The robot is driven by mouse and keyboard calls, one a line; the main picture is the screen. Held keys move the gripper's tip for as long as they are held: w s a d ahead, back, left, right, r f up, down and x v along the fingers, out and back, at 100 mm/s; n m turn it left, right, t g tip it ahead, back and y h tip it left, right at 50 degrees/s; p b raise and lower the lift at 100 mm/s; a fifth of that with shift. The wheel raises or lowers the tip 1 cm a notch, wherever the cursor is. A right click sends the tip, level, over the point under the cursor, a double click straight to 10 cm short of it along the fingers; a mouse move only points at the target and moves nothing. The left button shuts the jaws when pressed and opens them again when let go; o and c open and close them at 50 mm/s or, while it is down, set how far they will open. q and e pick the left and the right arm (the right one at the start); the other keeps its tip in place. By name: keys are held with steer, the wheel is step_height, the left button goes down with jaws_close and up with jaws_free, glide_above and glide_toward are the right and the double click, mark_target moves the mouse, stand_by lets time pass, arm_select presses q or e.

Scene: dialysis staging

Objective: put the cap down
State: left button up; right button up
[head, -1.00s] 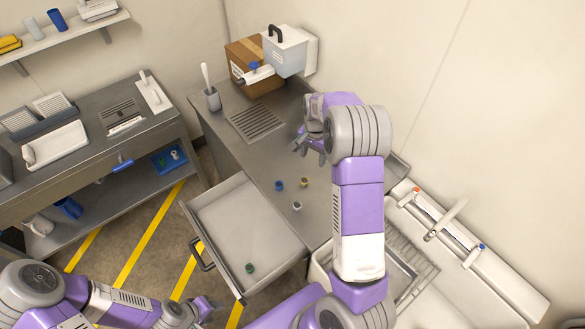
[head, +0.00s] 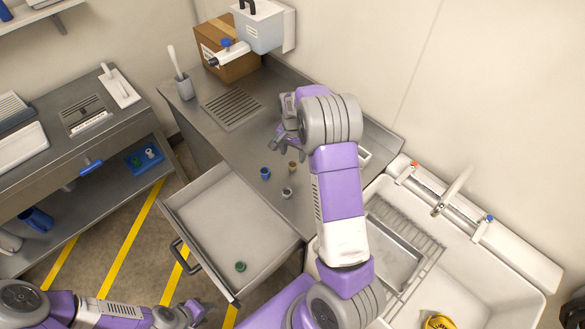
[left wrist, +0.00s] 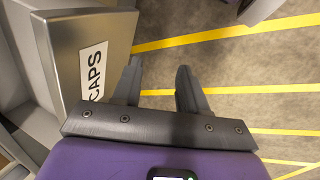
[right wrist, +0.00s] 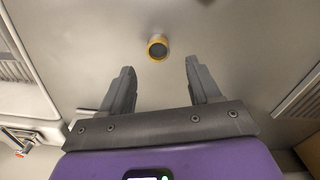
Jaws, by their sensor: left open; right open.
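A green cap (head: 240,266) lies in the open drawer (head: 205,215). My right gripper (head: 279,140) is open above the counter, just beyond the caps. In the right wrist view it is empty (right wrist: 160,75), and the yellow cap (right wrist: 158,47) sits on the counter ahead of the gap between the fingers. My left gripper (head: 203,312) is open and empty in front of the drawer. The drawer front (left wrist: 90,60) reads "CAPS" in the left wrist view.
A cup with a brush (head: 185,88), a cardboard box (head: 228,48) and a grey wall unit (head: 262,28) are at the counter's back. A sink (head: 475,275) with a steel tray (head: 385,255) is at right. A shelved side bench (head: 75,150) stands at left.

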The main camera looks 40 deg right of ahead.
mark_target(293, 163)
step_height(293, 163, down, 5)
steer(key=shift+s+f+b, duration=0.1)
steer(key=shift+b, duration=0.35)
jaws_close()
